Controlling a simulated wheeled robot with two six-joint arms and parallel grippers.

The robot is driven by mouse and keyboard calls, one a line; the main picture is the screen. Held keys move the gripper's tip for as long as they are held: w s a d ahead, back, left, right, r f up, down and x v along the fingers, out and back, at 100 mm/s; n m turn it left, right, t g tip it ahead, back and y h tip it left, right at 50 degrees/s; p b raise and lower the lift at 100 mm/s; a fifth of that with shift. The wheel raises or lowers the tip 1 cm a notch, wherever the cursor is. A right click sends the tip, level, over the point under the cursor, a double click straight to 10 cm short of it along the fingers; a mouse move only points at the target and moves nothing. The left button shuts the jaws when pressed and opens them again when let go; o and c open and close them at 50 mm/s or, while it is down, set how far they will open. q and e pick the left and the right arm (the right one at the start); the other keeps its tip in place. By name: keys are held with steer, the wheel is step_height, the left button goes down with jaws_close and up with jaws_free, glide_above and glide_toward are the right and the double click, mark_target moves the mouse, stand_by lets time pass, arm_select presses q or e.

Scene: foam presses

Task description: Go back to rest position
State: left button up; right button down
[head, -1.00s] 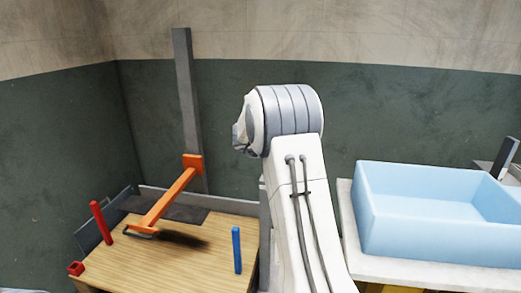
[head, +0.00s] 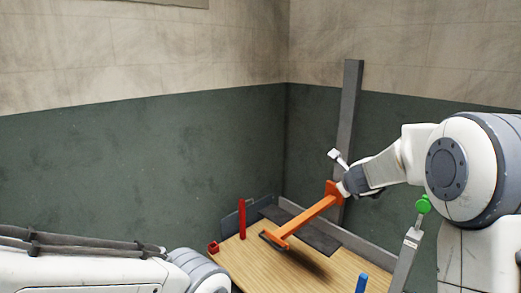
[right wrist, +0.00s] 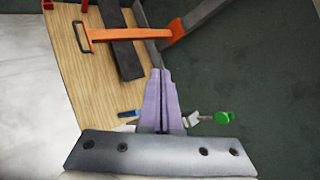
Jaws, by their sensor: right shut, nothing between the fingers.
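The press has an orange arm (head: 305,218) slanting from an orange collar on a grey upright post (head: 348,130) down over a wooden table (head: 245,262). My right arm comes in from the right in the head view, its wrist end beside the post and collar. In the right wrist view my right gripper (right wrist: 161,72) has its two pale purple fingers together, with nothing between them. The press's orange arm (right wrist: 125,37) is beyond the fingertips there, apart from them in the picture. My left arm lies across the bottom left of the head view; its gripper is out of view.
A red post (head: 242,220) and small red block (head: 213,247) are at the table's left. A blue post (head: 361,283) is at its front right. A green knob (head: 422,204) tops a grey bar near my right arm. Dark walls stand behind.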

steer(key=s+a+r+n+g+y+p, duration=0.1)
steer(key=s+a+n+y, duration=0.4)
steer(key=a+n, duration=0.6)
steer(key=s+a+f+n+g+y+p, duration=0.15)
steer(key=s+a+n+g, duration=0.35)
steer(key=s+a+n, duration=0.75)
steer(key=s+d+f+n+g+h+p, duration=0.1)
steer(key=s+f+n+g+h, duration=0.1)
steer(key=s+n, duration=0.5)
steer(key=s+d+f+n+g+h+p, duration=0.1)
steer(key=s+n, duration=0.6)
steer(key=s, duration=1.2)
steer(key=shift+d+f+g+h, duration=0.35)
steer(key=shift+d+g, duration=0.1)
steer(key=shift+g, duration=0.55)
